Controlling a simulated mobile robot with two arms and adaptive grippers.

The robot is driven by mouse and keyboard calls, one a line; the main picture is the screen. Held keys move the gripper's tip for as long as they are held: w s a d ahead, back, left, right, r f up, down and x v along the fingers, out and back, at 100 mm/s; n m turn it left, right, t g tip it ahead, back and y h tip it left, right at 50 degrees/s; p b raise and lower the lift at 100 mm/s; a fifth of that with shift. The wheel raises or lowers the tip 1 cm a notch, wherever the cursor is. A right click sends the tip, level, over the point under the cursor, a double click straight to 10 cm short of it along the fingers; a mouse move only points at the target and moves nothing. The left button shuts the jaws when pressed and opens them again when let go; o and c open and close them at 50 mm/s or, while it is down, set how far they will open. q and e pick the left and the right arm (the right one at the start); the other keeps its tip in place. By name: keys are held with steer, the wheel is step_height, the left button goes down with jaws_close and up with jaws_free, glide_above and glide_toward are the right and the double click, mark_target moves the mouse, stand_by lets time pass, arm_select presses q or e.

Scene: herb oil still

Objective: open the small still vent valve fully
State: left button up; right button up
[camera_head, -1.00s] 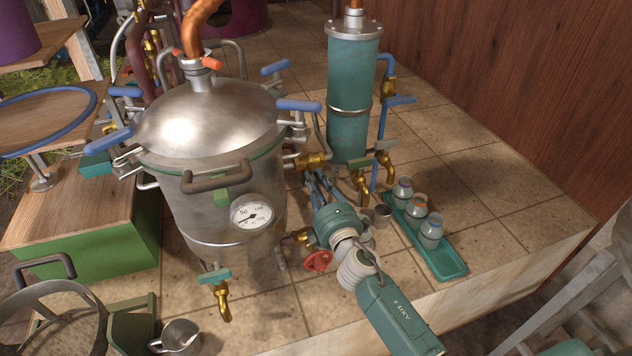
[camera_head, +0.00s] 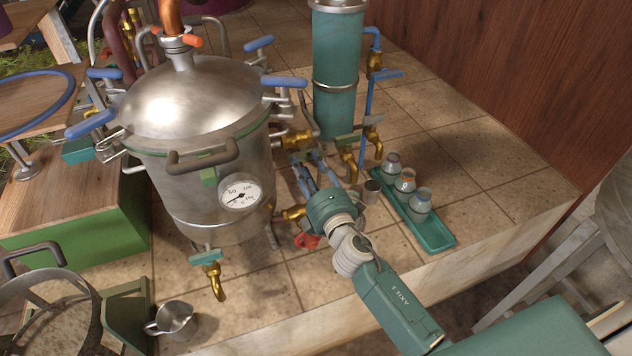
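The steel still (camera_head: 195,150) has a domed lid, a dial gauge (camera_head: 240,194) and several brass valves. One brass valve (camera_head: 296,140) sits on its right side, just beyond my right gripper (camera_head: 306,157). A lower brass valve with a red handle (camera_head: 307,240) is partly hidden behind my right wrist. A front brass tap (camera_head: 215,278) has a teal handle (camera_head: 206,257). I cannot tell which is the vent valve. My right gripper's two fingers point away from me and look apart, with nothing seen between them. Contact with the valve is unclear. My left gripper is not in view.
A teal column (camera_head: 338,95) with brass taps stands right of the still. A teal tray (camera_head: 437,239) holds jars, and a small metal cup (camera_head: 371,191) stands near it. A steel jug (camera_head: 174,318) is at the front left. Tiles at the right are clear.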

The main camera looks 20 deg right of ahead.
steer(key=s, duration=0.9)
steer(key=shift+s+d, duration=0.15)
